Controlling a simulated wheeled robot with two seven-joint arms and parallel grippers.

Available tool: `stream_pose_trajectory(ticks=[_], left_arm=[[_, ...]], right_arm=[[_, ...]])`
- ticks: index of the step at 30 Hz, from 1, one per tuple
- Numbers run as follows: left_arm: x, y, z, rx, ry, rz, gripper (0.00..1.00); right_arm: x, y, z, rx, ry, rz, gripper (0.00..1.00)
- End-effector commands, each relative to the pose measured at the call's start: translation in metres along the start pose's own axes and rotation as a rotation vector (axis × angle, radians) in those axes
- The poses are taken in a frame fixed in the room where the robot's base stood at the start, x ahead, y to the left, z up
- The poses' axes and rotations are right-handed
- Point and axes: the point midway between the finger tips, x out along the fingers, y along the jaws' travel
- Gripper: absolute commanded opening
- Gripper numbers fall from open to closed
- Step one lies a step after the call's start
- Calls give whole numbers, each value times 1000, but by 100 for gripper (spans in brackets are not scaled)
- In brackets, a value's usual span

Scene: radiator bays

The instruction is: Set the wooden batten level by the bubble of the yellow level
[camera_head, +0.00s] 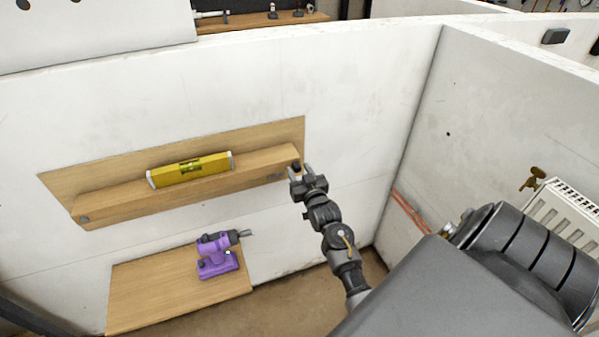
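The wooden batten (130,203) is a long light-brown bar on the wall's wooden backing board (85,180). It runs upward to the right in the picture; the board slopes similarly. Dark round fittings show near both its ends. The yellow level (163,177) rests along the top of the batten, left of its right end. Its green vial (190,167) shows, but the bubble's exact place is too small to read. My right gripper (300,170) is at the batten's right end, fingers apart, beside a small dark knob (296,164). I cannot tell whether they touch it. My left gripper is out of view.
White partition walls (500,110) close the bay at the back and right. A white radiator (565,209) with a brass valve (535,178) stands at the right. Reddish pipes (411,214) run beside the right wall.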

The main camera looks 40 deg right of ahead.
Motion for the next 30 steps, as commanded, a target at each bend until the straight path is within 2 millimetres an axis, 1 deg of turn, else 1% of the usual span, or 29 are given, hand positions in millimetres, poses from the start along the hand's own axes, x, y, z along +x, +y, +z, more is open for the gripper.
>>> stream_pose_trajectory(ticks=[1,9,15,19,25,26,30], left_arm=[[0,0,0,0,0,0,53],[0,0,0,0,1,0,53],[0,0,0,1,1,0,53],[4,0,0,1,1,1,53],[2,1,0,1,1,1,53],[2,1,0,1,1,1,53],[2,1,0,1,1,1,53]], right_arm=[[0,0,0,0,0,0,36],[0,0,0,0,0,0,0],[0,0,1,1,-1,0,0],[0,0,10,10,-1,0,0],[0,0,8,12,0,0,0],[0,0,8,12,0,0,26],[0,0,8,12,0,0,44]])
